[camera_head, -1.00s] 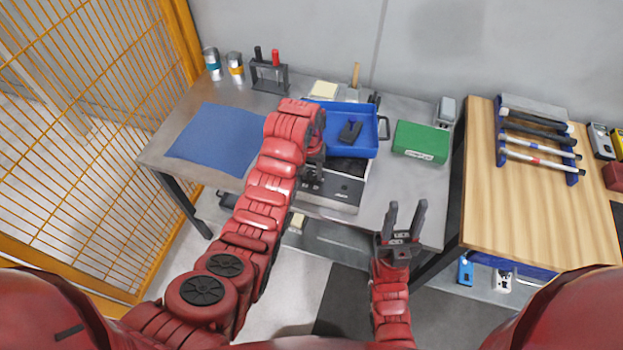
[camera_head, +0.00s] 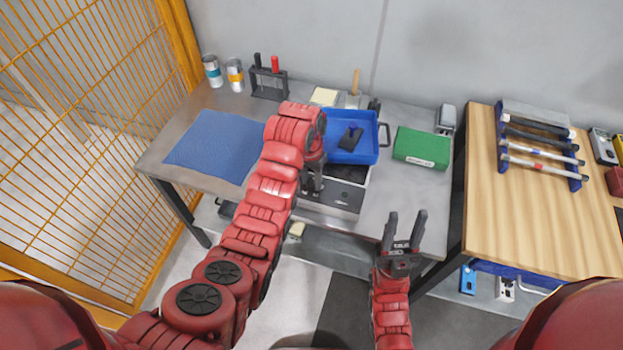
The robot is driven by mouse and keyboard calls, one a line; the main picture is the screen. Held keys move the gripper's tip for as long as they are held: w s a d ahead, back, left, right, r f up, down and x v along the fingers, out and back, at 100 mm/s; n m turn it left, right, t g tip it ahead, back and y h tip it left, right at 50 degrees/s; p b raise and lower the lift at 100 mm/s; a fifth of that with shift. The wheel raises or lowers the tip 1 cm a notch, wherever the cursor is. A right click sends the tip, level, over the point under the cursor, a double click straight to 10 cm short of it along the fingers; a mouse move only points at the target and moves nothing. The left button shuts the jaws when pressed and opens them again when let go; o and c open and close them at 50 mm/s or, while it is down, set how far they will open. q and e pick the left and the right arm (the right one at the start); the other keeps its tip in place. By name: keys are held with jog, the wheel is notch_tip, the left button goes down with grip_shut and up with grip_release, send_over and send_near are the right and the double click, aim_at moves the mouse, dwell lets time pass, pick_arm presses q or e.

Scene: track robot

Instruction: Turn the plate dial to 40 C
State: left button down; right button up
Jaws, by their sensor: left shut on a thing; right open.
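The hot plate (camera_head: 345,196) is a silver and black box on the grey metal table, with its control panel facing me. My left gripper (camera_head: 313,187) points down at the left part of that panel and is shut on the plate dial. The dial itself is hidden behind the fingers and arm, so its setting cannot be read.
A blue tray (camera_head: 368,154) with a dark object in it sits behind and partly over the plate. A green box (camera_head: 422,147) stands to its right. A blue mat (camera_head: 212,146) lies at left. A wooden table (camera_head: 530,213) with long tools stands at right.

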aim_at(309, 181)
pick_arm(q)
jog(key=shift+s+f, duration=0.1)
jog(key=c, duration=0.5)
grip_release()
jog(key=r+p, duration=1)
jog(key=r, duration=0.1)
jog(key=r+p, duration=0.5)
jog(key=r, duration=0.1)
jog(key=shift+w+a+r, duration=0.25)
jog(key=shift+w+a, duration=0.1)
jog(key=shift+f, duration=0.1)
